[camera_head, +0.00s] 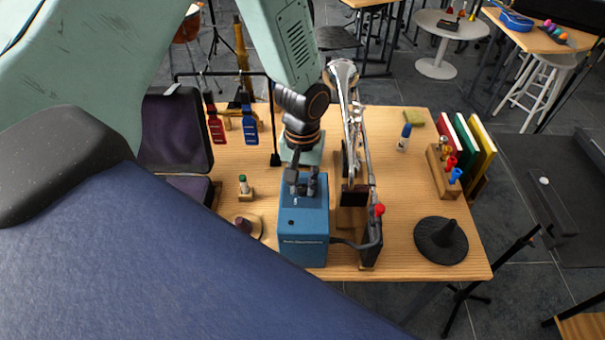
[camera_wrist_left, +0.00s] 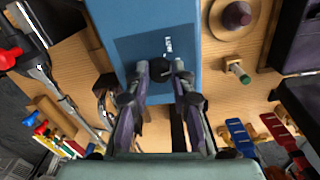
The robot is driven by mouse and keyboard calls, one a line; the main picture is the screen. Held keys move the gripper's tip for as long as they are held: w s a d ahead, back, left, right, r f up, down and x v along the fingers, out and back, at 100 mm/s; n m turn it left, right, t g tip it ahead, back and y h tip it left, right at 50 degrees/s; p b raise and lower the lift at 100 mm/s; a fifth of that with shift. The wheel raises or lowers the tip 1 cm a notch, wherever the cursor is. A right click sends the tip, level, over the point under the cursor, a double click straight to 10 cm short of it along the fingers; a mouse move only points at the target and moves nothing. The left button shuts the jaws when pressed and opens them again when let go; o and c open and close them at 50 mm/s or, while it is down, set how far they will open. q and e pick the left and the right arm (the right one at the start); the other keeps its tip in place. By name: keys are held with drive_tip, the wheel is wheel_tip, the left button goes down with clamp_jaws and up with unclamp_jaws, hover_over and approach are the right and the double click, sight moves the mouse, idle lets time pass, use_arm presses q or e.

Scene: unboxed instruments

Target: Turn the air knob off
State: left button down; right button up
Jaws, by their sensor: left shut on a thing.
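A blue box (camera_head: 304,220) stands near the front middle of the wooden table. In the left wrist view, the box (camera_wrist_left: 130,15) has a dark panel with a round black air knob (camera_wrist_left: 160,69) and a small white marking beside it, too small to read. My left gripper (camera_head: 303,184) points down at the top of the box. In the left wrist view, its two fingertips (camera_wrist_left: 165,72) are closed on either side of the knob. In the head view, the fingers mostly hide the knob. My right gripper is in neither view.
A silver trumpet (camera_head: 346,90) on a stand is close right of the box. A black cone stand (camera_head: 441,240) is at the front right. Red and blue tags (camera_head: 250,124) hang from a rack behind. The table between trumpet and cone is clear.

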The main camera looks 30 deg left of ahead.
sight(303, 187)
use_arm(q)
drive_tip(key=shift+m+p, duration=0.6)
drive_tip(key=shift+m, duration=0.5)
drive_tip(key=c, duration=1.1)
unclamp_jaws()
drive_tip(key=shift+c, duration=0.2)
drive_tip(key=shift+r, duration=0.1)
wheel_tip(303, 187, up, 12)
